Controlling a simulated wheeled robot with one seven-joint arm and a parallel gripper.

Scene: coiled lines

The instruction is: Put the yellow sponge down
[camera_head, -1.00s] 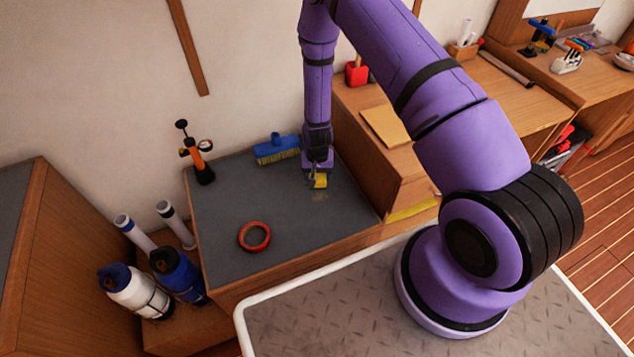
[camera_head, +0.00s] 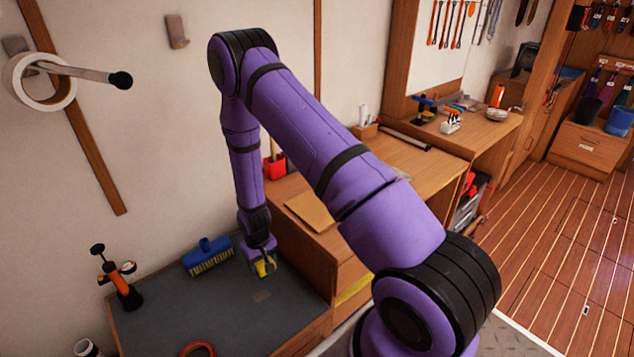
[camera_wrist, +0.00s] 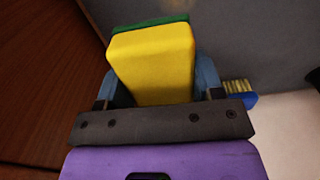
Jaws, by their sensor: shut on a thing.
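The yellow sponge (camera_wrist: 152,62) has a green layer along its far edge and fills the middle of the wrist view. My gripper (camera_wrist: 155,85) is shut on it, with a blue finger on each side. In the head view the sponge (camera_head: 263,267) is a small yellow patch under my gripper (camera_head: 262,262), over the right part of the dark grey worktop (camera_head: 215,310). I cannot tell whether the sponge touches the worktop.
A blue brush (camera_head: 207,255) with yellow bristles lies left of my gripper. An orange and black pump (camera_head: 120,285) stands at the worktop's left, and a red ring (camera_head: 197,349) lies at the front. A higher wooden cabinet (camera_head: 300,240) borders the right side.

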